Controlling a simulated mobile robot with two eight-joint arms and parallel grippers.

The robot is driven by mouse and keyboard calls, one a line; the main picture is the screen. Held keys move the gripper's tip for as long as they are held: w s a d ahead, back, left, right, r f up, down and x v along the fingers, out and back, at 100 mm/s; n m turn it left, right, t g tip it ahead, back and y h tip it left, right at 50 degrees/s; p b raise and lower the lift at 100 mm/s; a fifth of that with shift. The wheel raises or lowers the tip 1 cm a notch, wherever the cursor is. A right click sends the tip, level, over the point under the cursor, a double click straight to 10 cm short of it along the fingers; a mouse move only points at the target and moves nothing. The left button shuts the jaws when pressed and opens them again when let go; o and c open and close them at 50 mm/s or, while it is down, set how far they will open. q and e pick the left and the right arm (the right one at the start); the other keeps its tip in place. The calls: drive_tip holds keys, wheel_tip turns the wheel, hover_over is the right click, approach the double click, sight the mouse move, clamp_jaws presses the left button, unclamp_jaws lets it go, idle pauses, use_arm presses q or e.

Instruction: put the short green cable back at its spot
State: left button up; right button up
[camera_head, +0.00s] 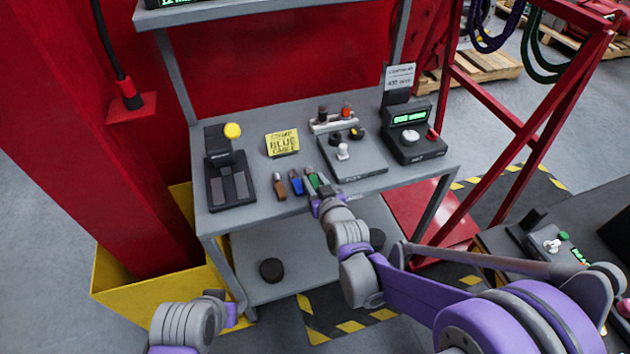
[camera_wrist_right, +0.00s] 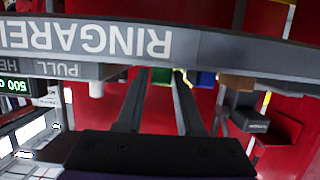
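A green connector (camera_head: 314,181) sits at the front edge of the grey workbench, at the right end of a row with a blue one and a brown one. In the right wrist view the green piece (camera_wrist_right: 161,77) shows between the tips of my right gripper (camera_wrist_right: 160,82). The fingers stand apart on either side of it; firm contact cannot be made out. In the head view my right gripper (camera_head: 319,200) is at the bench's front edge, by the green connector. My left gripper (camera_head: 228,308) is low at the left, away from the bench, its fingers not clear. No short cable length shows.
The blue connector (camera_head: 296,184) and brown connector (camera_head: 279,187) are close to the left. A yellow note (camera_head: 282,143) reads "BLUE CABLE". Dark green coils (camera_head: 541,62) and purple coils (camera_head: 487,38) hang on the red rack.

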drive_tip(key=shift+r, duration=0.2)
drive_tip(key=p+v, duration=0.1)
drive_tip(key=v, duration=1.1)
drive_tip(key=s+d+f+m+g+h, duration=0.1)
drive_tip(key=s+d+f+g+h, duration=0.1)
drive_tip(key=s+d, duration=0.5)
drive_tip(key=s+d+f+m+g+h, duration=0.2)
drive_tip(key=s+d+g, duration=0.4)
drive_tip(key=s, duration=0.6)
drive_tip(key=shift+s+d+f+m+g+h, duration=0.35)
drive_tip(key=shift+d+f, duration=0.2)
drive_tip(key=shift+f, duration=0.35)
